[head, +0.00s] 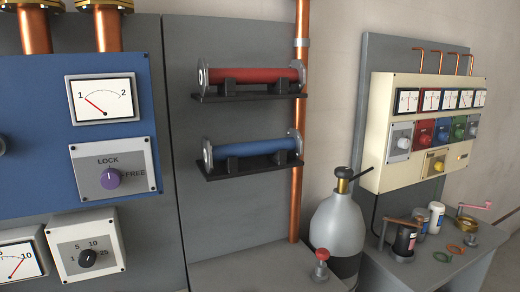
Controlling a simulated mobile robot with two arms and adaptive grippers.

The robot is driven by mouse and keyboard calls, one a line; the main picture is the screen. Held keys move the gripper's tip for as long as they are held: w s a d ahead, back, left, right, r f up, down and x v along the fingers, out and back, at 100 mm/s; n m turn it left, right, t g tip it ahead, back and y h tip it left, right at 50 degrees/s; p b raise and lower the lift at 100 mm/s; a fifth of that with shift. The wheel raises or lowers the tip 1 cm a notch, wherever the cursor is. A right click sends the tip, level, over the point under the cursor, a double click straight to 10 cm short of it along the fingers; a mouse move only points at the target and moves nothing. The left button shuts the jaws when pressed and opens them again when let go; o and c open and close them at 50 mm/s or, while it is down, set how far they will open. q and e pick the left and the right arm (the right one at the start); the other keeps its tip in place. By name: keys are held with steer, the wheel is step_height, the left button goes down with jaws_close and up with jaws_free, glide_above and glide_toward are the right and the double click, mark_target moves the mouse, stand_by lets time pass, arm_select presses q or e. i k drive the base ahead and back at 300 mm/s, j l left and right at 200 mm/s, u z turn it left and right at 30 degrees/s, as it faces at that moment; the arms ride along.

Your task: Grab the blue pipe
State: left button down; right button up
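The blue pipe (256,148) lies level on a black shelf bracket (222,172) on the grey panel in the head view. It has a grey flange at its left end and rests in two black cradles. A red pipe (262,75) of similar shape lies on another black bracket directly above it. Neither of my grippers shows in the head view.
A vertical copper pipe (297,205) runs just right of both brackets. A grey gas cylinder (337,228) stands lower right, near a small red-topped valve (321,261). A blue panel (35,110) with gauges and knobs is at left. A cream control box (384,118) hangs at right.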

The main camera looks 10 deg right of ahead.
mark_target(294, 142)
steer(key=i+l, duration=0.2)
steer(key=l, duration=0.2)
steer(key=i+l+u, duration=0.15)
steer(key=l, duration=0.2)
steer(key=i+l, duration=0.2)
steer(key=l, duration=0.2)
steer(key=u, duration=0.05)
